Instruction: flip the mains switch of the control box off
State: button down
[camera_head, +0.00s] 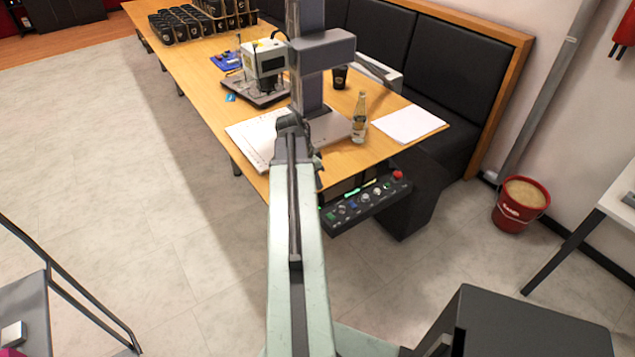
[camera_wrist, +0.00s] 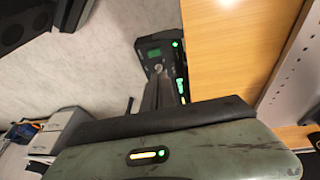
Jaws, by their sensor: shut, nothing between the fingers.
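The control box (camera_head: 368,203) is a dark, slanted panel below the table's front edge, with several knobs, green lights and a red button (camera_head: 398,175) at its right end. In the wrist view, one end of the control box (camera_wrist: 148,40) shows a small green display and a green-lit control (camera_wrist: 176,43). I cannot tell for certain which control is the mains switch. My gripper (camera_wrist: 156,78) is shut and empty, with its fingers over the panel and hiding part of it. Contact cannot be told. In the head view, my arm hides most of the gripper.
The wooden table (camera_head: 205,68) holds a marking machine (camera_head: 264,60), a bottle (camera_head: 360,115), a black cup (camera_head: 339,77) and white paper (camera_head: 409,124) close above the box. A dark bench (camera_head: 430,60) stands behind. A red bucket (camera_head: 520,205) stands right.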

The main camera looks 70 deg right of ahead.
jog(key=b, duration=1.3)
send_near(332, 218)
jog(key=x, duration=0.6)
jog(key=shift+w+d+f, duration=0.1)
jog(key=shift+w+d, duration=0.2)
jog(key=shift+d, duration=0.1)
jog(key=shift+s+f, duration=0.1)
jog(key=shift+s+a+f+b, duration=0.45)
jog(key=shift+s+f+b, duration=0.05)
jog(key=shift+f+b, duration=0.15)
jog(key=shift+r+p, duration=0.3)
jog(key=shift+w, duration=0.1)
jog(key=shift+d, duration=0.1)
